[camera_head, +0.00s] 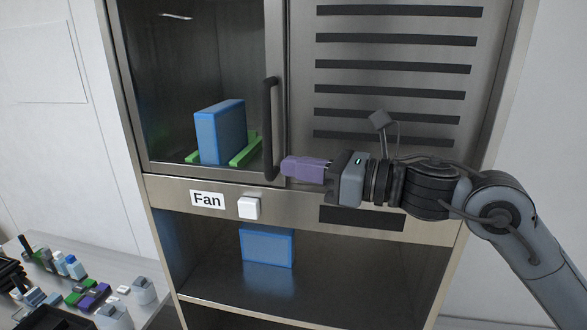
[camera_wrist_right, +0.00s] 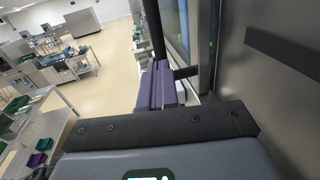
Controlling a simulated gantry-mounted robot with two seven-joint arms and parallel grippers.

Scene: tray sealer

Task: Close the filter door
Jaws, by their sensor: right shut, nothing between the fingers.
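The filter door (camera_head: 215,178) is a glass panel in a metal frame at the upper left of the cabinet. It looks flush or nearly flush with the front; I cannot tell whether a small gap is left. Its black vertical handle (camera_head: 268,130) is on the right edge and also shows in the right wrist view (camera_wrist_right: 155,30). Behind the glass, a blue filter (camera_head: 220,133) stands on green rails (camera_head: 245,150). My right gripper (camera_head: 287,167), with purple fingers, is shut and empty beside the handle's lower end. Contact with the handle or door is unclear. My left gripper is out of view.
Below the door are a "Fan" label (camera_head: 207,200) and a white button (camera_head: 249,208). Another blue block (camera_head: 267,247) stands in the open lower compartment. A slotted metal panel (camera_head: 390,85) is right of the door. A cluttered side table (camera_head: 150,300) stands at lower left.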

